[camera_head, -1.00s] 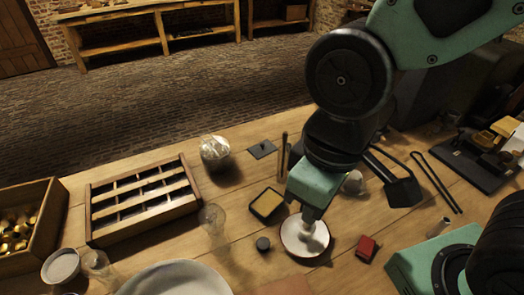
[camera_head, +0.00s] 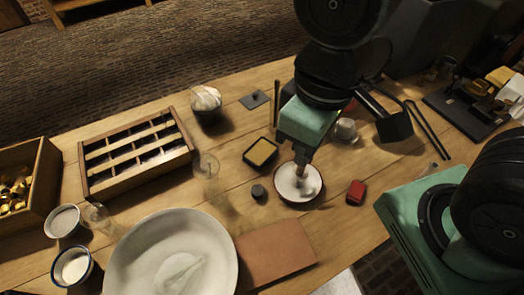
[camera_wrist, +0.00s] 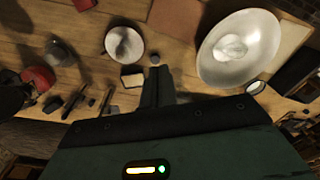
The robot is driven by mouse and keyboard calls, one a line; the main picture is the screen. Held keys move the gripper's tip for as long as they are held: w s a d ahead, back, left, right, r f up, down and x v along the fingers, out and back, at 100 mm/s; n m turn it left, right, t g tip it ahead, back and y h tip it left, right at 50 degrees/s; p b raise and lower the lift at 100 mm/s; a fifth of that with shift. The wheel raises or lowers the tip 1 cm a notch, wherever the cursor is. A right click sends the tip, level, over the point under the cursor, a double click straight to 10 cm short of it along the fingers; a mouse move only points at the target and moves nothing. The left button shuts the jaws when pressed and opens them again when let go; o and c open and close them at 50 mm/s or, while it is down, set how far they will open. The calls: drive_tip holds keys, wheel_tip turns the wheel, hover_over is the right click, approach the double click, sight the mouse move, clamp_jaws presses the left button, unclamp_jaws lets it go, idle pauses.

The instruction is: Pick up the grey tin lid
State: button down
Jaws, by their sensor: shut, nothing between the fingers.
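The grey tin lid appears to be the small flat dark-grey plate with a knob (camera_head: 255,99), lying on the bench behind the open tin of yellow filling (camera_head: 261,153). The tin also shows in the wrist view (camera_wrist: 132,78); I cannot make out the lid there. My gripper (camera_head: 301,172) points down over the white saucer (camera_head: 284,194), in front of and right of the lid and apart from it. Its fingers (camera_wrist: 157,72) are shut and empty.
A small dark round piece (camera_head: 259,191) and a clear glass (camera_head: 206,166) stand near the tin. A glass jar with a pale top (camera_head: 207,104) stands left of the lid; a dark rod (camera_head: 276,103) stands just right. A red block (camera_head: 356,192) lies right of the saucer.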

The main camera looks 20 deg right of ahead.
drive_tip(key=c, duration=1.6)
unclamp_jaws()
drive_tip(key=shift+w+a, duration=0.1)
drive_tip(key=shift+w, duration=0.1)
drive_tip(key=shift+o, duration=1.4)
drive_tip(key=w+a+f+b, duration=0.1)
drive_tip(key=w+b, duration=0.1)
drive_tip(key=w, duration=0.3)
drive_tip(key=w+a+f+n+b, duration=0.1)
drive_tip(key=w+a+b, duration=0.1)
drive_tip(key=w, duration=0.3)
drive_tip(key=shift+w+f+n+y, duration=0.25)
drive_tip(key=shift+n+y, duration=0.05)
drive_tip(key=shift+y, duration=0.1)
drive_tip(key=n+t+y+b, duration=0.2)
drive_tip(key=n+y+b, duration=0.15)
drive_tip(key=b, duration=0.45)
hover_over(256, 91)
drive_tip(key=s, duration=0.5)
drive_tip(key=shift+h, duration=0.45)
wheel_tip(256, 91, down, 19)
drive_tip(key=shift+w+d+f, duration=0.1)
drive_tip(key=shift+f, duration=0.05)
drive_tip(key=shift+s+d+p+x, duration=0.1)
drive_tip(key=shift+d+p+x, duration=0.1)
drive_tip(key=shift+x, duration=1.25)
drive_tip(key=shift+s+d+p+x, duration=0.1)
drive_tip(key=shift+s+p+x, duration=0.1)
drive_tip(key=shift+x, duration=1.2)
